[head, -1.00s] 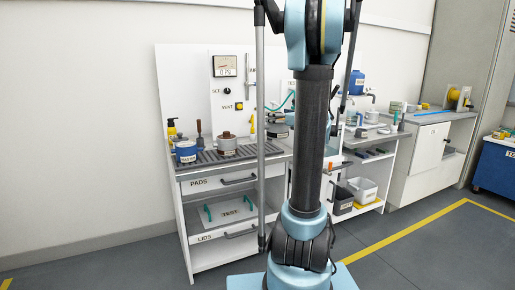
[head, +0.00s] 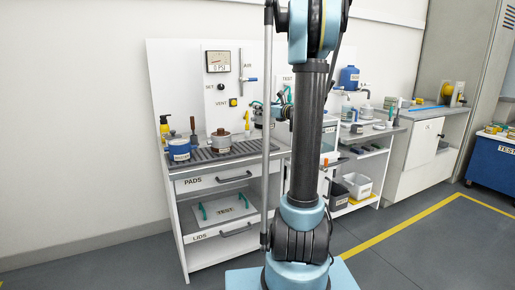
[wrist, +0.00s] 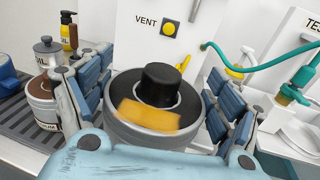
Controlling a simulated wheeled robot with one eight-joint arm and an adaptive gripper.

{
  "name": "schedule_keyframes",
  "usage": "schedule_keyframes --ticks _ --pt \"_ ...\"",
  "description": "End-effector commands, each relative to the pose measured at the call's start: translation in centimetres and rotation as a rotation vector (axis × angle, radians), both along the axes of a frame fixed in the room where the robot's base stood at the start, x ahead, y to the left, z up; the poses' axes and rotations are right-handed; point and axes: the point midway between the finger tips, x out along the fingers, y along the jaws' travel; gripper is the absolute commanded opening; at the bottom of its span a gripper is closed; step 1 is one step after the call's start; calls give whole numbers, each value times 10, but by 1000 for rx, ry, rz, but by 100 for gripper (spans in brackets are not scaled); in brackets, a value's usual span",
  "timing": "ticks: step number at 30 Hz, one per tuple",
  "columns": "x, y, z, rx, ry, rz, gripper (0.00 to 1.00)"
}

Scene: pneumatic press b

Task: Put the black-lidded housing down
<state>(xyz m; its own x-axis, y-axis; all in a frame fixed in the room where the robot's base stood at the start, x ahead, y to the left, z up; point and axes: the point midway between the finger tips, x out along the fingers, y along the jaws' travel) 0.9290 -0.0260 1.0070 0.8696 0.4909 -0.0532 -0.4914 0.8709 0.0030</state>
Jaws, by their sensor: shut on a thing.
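The black-lidded housing (wrist: 150,110) fills the middle of the wrist view. It is a round grey body with a dark top, a black knob and a blurred orange patch on its near side. My gripper (wrist: 160,108) has its blue padded fingers closed on both sides of it. In the head view my gripper (head: 268,112) is at the right end of the bench, partly behind my arm, and the housing cannot be made out clearly. Whether its base touches a surface is hidden.
A blue housing (head: 178,151) and a brown-lidded housing (head: 221,141) stand on the slatted bench top (head: 200,158) at left, with a yellow pump bottle (head: 164,127) behind. A green hose (wrist: 240,68) and test fixture (wrist: 290,95) are at right in the wrist view.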

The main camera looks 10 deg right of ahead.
Motion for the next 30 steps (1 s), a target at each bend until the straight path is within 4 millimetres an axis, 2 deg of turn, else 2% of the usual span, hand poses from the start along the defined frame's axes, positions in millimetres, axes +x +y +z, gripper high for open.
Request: schedule_keyframes --ticks 1,3,9,14,24,30 --pt "14 6 -1 0 0 3 38" --pt "31 13 -4 1 1 4 38" --pt "61 25 -9 1 1 1 38" --pt "69 29 -18 1 0 0 38" --pt "68 28 -63 1 0 -1 38" --pt "68 28 -74 1 0 -1 38"
